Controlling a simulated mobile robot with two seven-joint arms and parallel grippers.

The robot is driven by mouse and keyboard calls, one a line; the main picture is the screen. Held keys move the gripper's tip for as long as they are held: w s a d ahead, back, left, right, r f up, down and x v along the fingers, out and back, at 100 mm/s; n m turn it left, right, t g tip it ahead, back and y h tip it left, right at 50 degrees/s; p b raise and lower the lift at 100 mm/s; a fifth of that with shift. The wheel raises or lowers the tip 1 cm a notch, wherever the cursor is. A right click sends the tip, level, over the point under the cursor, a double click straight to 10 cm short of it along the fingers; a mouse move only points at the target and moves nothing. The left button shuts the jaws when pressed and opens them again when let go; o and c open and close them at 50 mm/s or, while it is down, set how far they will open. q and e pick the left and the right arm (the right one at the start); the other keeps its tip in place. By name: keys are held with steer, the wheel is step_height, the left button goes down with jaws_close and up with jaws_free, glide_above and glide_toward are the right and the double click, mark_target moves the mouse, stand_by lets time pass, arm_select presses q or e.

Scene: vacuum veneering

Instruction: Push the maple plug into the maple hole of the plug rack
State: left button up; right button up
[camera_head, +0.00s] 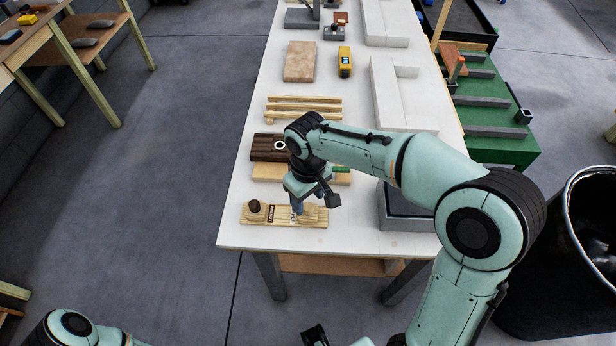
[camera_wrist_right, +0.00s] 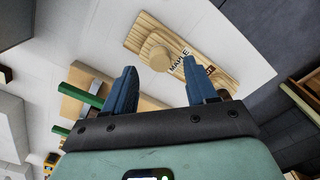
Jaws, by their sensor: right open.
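The plug rack (camera_head: 284,222) is a pale wooden board near the front edge of the white table. A dark plug (camera_head: 254,205) stands at its left end. In the right wrist view the rack (camera_wrist_right: 216,77) carries a MAPLE label, and the pale round maple plug (camera_wrist_right: 158,54) shows beside it. I cannot tell how deep the plug sits, and the maple hole is not visible. My right gripper (camera_head: 299,210) points down over the rack's right part. Its blue fingers (camera_wrist_right: 160,82) are open and spread, with nothing gripped between them.
A grey tray (camera_head: 405,222) stands to the right. Wooden strips (camera_head: 305,100) lie farther back. The table front (camera_head: 270,239) is clear.

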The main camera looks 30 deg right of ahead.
mark_target(308, 206)
step_height(308, 206, up, 11)
steer(key=p, duration=0.1)
steer(key=shift+f+p, duration=0.15)
steer(key=shift+p, duration=0.15)
stand_by(0.4)
